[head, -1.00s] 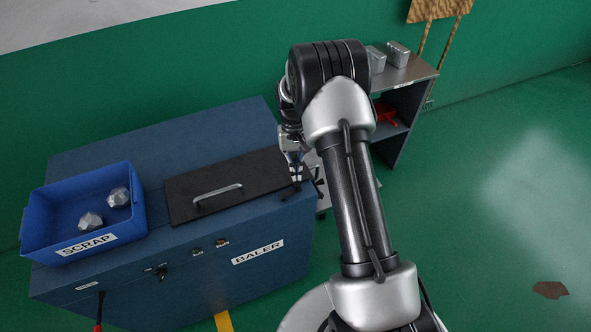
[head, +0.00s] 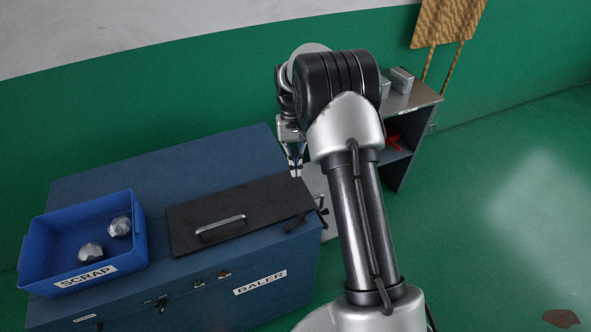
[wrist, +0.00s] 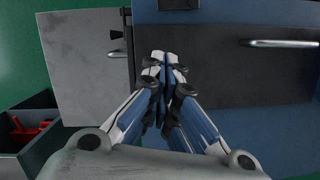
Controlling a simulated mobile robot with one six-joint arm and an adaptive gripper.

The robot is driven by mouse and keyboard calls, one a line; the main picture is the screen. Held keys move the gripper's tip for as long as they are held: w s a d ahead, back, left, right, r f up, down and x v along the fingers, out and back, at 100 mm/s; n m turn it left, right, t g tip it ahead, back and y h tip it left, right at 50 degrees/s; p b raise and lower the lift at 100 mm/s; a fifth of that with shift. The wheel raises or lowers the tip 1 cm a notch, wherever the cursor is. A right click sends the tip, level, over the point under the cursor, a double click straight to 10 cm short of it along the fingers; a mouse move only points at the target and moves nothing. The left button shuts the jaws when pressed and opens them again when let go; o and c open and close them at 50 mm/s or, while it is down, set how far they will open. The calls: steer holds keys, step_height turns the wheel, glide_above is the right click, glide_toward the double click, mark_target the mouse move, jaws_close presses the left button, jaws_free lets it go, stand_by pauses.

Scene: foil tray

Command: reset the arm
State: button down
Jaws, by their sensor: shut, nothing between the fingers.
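My gripper (head: 296,172) is shut and empty. In the head view it hangs just above the right end of the baler's black lid, partly hidden behind my arm. In the wrist view my gripper (wrist: 163,62) points down over the edge of the black lid (wrist: 219,65). The blue baler (head: 200,275) carries a lid (head: 270,197) that lies closed, with a metal handle (head: 221,229).
A blue SCRAP bin (head: 40,283) on the baler's left holds two crumpled foil lumps (head: 91,252). Behind my arm a shelf unit (head: 416,97) has metal blocks (head: 402,80) on top and a red item (head: 394,143) inside. Green floor (head: 490,230) at right is mostly clear.

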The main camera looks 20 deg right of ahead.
steer(key=shift+w+f, duration=0.1)
steer(key=shift+w, duration=0.05)
steer(key=s+a+r+n+t+b, duration=0.1)
steer(key=s+a+r+t+b, duration=0.15)
steer(key=s+r, duration=0.45)
steer(key=s+a+r+t+b, duration=0.1)
steer(key=s+a+r+b, duration=0.15)
steer(key=s+r, duration=0.5)
steer(key=s+a+f+n+t+b, duration=0.1)
steer(key=s+a+t+b, duration=0.2)
steer(key=s, duration=1.3)
steer(key=shift+s+a+n+t+h, duration=0.3)
steer(key=shift+a+n+t, duration=0.1)
steer(key=shift+a+t, duration=0.25)
steer(key=c, duration=2.3)
jaws_free()
steer(key=shift+w, duration=0.1)
